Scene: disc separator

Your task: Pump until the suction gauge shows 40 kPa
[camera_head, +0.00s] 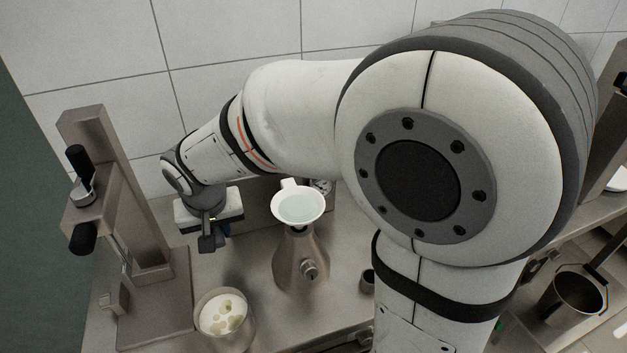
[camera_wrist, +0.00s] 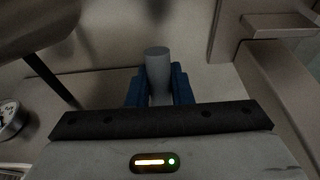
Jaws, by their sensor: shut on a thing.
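My gripper (camera_head: 218,232) points down in the head view, between the metal stand at left and the flask. In the wrist view, the blue fingers of my gripper (camera_wrist: 158,92) are shut on a grey cylindrical handle (camera_wrist: 157,62), whose rounded top shows between them. What lies below the handle is hidden. The suction gauge (camera_head: 322,186) is mostly hidden behind the white funnel in the head view. Part of the gauge (camera_wrist: 10,118) shows at the left edge of the wrist view; its reading cannot be made out.
A metal flask (camera_head: 298,262) carries a white funnel (camera_head: 299,219) holding pale liquid. A cup (camera_head: 226,319) with pale discs stands in front. A tall metal stand (camera_head: 118,190) with black knobs is at left. A metal pot (camera_head: 575,293) is at far right.

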